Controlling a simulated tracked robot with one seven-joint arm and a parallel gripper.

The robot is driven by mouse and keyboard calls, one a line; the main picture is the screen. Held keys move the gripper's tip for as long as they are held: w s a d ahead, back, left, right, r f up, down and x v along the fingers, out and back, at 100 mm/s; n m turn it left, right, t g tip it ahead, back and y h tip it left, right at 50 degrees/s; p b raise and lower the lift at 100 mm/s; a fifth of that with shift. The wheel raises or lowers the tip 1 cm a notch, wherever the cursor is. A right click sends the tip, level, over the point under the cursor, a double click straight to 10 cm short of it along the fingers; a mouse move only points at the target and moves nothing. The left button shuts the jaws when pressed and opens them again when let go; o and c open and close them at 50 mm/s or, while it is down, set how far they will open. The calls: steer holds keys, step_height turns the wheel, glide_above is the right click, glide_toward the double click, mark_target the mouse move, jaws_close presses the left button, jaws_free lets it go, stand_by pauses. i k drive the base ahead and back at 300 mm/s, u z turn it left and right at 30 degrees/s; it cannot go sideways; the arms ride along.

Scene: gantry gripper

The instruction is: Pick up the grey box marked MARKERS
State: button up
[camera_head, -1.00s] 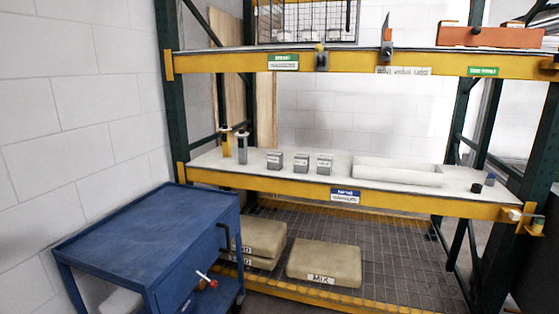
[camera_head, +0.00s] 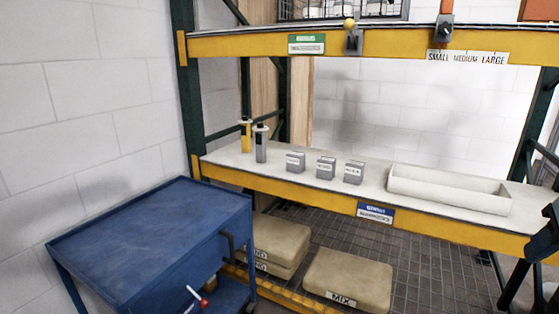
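Three small grey boxes stand in a row on the white middle shelf (camera_head: 225,157): a left box (camera_head: 295,162), a middle box (camera_head: 326,168) and a right box (camera_head: 354,173). Each has a pale label on its front. The lettering is too small to read, so I cannot tell which one is marked MARKERS. They stand apart from each other, with nothing on top. A dark part at the right edge may be part of my arm; I cannot make out any gripper fingers.
A long white open tray (camera_head: 449,190) lies right of the boxes. Two upright tube-like items, one yellow (camera_head: 246,136) and one grey (camera_head: 261,145), stand left of them. A blue cart (camera_head: 150,235) stands front left. Beige sacks (camera_head: 347,279) marked MIX and others lie on the lower grid.

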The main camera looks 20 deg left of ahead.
mark_target(296, 161)
steer(key=u, duration=0.3)
steer(key=i, duration=0.9)
steer(key=u, duration=1.15)
steer(key=i, duration=0.75)
steer(key=u, duration=0.5)
steer(key=k, duration=0.85)
steer(key=u, duration=0.2)
steer(key=i, duration=0.85)
steer(key=z, duration=0.1)
